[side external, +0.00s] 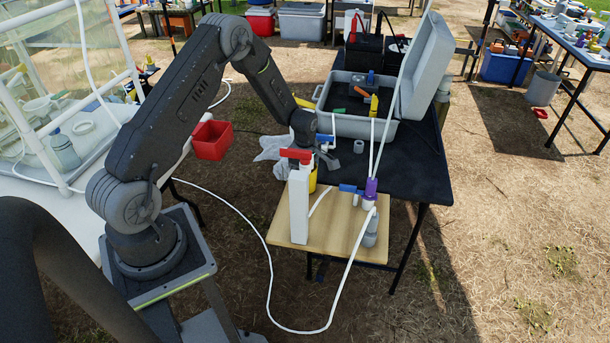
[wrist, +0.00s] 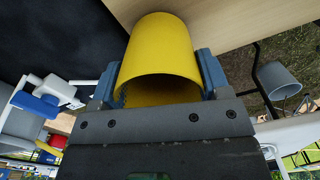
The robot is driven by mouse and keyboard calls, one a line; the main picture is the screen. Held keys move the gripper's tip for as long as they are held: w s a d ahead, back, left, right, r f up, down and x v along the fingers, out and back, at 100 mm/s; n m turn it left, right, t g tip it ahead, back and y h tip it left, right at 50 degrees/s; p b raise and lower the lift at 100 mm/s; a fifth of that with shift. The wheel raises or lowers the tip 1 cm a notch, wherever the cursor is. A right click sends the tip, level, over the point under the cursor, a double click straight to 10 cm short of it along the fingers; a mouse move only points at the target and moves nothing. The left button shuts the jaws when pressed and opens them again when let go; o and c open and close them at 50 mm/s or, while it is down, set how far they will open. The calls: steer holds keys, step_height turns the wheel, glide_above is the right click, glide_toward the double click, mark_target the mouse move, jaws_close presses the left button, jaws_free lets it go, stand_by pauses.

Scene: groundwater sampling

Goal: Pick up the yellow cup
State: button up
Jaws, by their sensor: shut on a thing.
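The yellow cup (wrist: 165,48) fills the middle of the wrist view, its open rim facing the camera. My gripper (wrist: 161,72) is shut on it, one blue-grey finger against each side. In the side external view only a sliver of the yellow cup (side external: 313,180) shows behind the white post, below the end of my arm; my fingers are hidden there. I cannot tell whether the cup's base touches the surface under it.
The white post with a red handle (side external: 299,205) stands on the wooden board (side external: 340,243), close in front of the cup. A blue-handled valve (side external: 350,189) and purple-topped fitting (side external: 370,190) are to its right. The grey case (side external: 345,122) stands open on the black table (side external: 425,165) behind.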

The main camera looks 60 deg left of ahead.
steer(key=r, duration=0.4)
steer(key=shift+s+a, duration=0.25)
steer(key=s+a+r, duration=0.6)
steer(key=s+a, duration=0.1)
steer(key=s, duration=0.1)
steer(key=w+d+r+m, duration=0.3)
steer(key=w+d+m, duration=0.3)
steer(key=d+m, duration=0.1)
steer(key=w+d+r+m, duration=0.4)
steer(key=w+d+m, duration=0.2)
steer(key=d+m, duration=0.1)
steer(key=s+d+f+m, duration=0.3)
steer(key=s+d+m, duration=0.15)
steer(key=d, duration=0.35)
steer(key=s+d+f+m, duration=0.3)
steer(key=s+d+m, duration=0.15)
steer(key=d, duration=0.25)
steer(key=w+a+r+n, duration=0.4)
steer(key=w+a+r, duration=0.2)
steer(key=w, duration=0.2)
step_height(320, 180, down, 17)
steer(key=shift+w+f, duration=0.1)
steer(key=shift+f, duration=0.05)
